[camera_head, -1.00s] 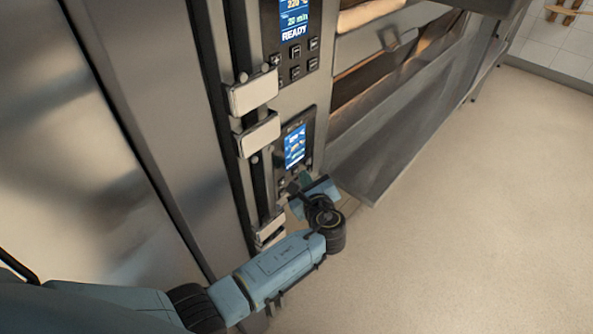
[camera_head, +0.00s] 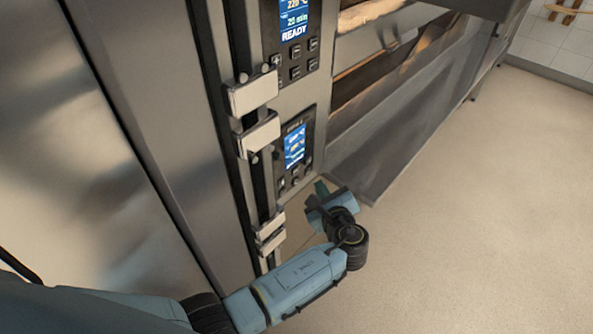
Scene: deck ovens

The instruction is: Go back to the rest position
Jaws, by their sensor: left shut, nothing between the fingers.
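My left arm comes in from the lower left and reaches to the middle of the view. My left gripper (camera_head: 321,188) is at its end, shut and empty, just below and right of the lower control panel (camera_head: 294,150) of the deck oven. It appears apart from the panel. Its fingers are small and partly hidden by my wrist. My right gripper is not in view.
Pale handle blocks (camera_head: 253,95) run down the oven's front edge. A lit oven deck (camera_head: 375,75) opens at the upper right. The floor (camera_head: 470,220) at the right is clear.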

